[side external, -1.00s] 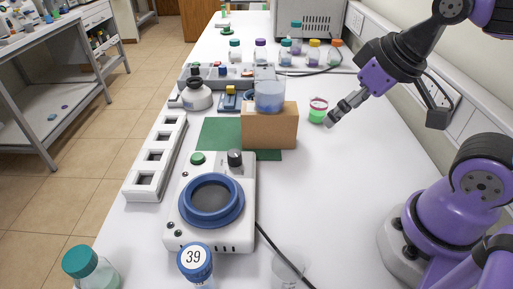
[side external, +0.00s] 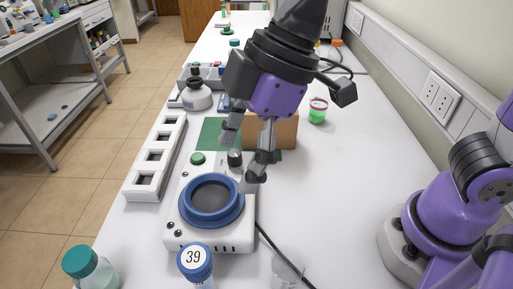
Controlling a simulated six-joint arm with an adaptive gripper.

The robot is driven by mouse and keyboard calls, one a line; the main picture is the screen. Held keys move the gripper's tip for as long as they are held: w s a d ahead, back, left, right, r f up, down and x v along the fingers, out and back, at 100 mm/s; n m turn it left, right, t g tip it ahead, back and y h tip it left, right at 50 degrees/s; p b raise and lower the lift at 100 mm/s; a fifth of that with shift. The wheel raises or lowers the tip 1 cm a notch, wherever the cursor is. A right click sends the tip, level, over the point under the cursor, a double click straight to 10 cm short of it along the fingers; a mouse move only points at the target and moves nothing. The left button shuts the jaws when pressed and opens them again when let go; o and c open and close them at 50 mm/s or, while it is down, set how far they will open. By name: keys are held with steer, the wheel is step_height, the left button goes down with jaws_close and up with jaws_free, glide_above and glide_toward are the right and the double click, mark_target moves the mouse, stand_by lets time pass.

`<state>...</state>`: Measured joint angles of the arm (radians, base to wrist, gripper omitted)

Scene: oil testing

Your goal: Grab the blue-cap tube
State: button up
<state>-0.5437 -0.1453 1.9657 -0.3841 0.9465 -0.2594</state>
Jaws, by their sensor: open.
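My gripper (side external: 243,160) is open and points down over the right rear part of the white heater device (side external: 242,239). The gripper is behind the tube in the picture and apart from it. Nothing shows between its fingers.
The heater with its blue ring (side external: 211,201) stands just behind the tube. A teal-capped bottle (side external: 84,264) is at left, and a clear beaker (side external: 288,268) at right. A white rack (side external: 158,157) lies at left.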

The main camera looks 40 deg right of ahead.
mark_target(194, 257)
steer(key=a+f+n, duration=0.1)
steer(key=a, duration=0.1)
steer(key=s+a+f+n+g, duration=0.1)
steer(key=a+f, duration=0.1)
steer(key=s+a+f+n, duration=0.1)
steer(key=a+f, duration=0.1)
steer(key=a, duration=0.1)
steer(key=shift+a, duration=0.1)
steer(key=x, duration=0.5)
steer(key=shift+a+f, duration=0.2)
steer(key=shift+f, duration=0.05)
jaws_close()
